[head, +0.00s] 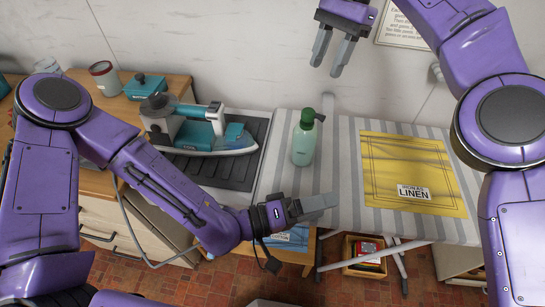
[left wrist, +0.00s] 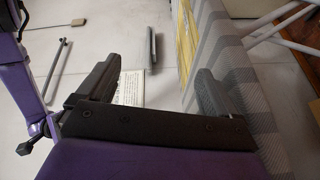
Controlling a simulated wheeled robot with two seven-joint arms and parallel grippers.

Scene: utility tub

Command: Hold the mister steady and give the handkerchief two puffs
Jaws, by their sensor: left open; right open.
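The mister (head: 303,142), a green bottle with a darker green spray head, stands upright on the striped ironing board. The handkerchief (head: 435,168) is a yellow cloth lying flat to its right, with a white label reading LINEN; a strip of it shows in the left wrist view (left wrist: 186,45). My left gripper (head: 318,205) is open and empty by the board's front edge, nearer than the mister and apart from it. Its two spread fingers show in the left wrist view (left wrist: 155,88), without the mister. My right gripper (head: 333,50) is open and empty, high before the wall.
The striped ironing board (head: 345,190) carries the mister and handkerchief. A teal iron (head: 225,138) rests on a dark ribbed mat (head: 225,172) at left. A wooden cabinet with a teal box (head: 146,87) and a jar (head: 105,78) stands beyond. A wooden crate (head: 350,262) sits below the board.

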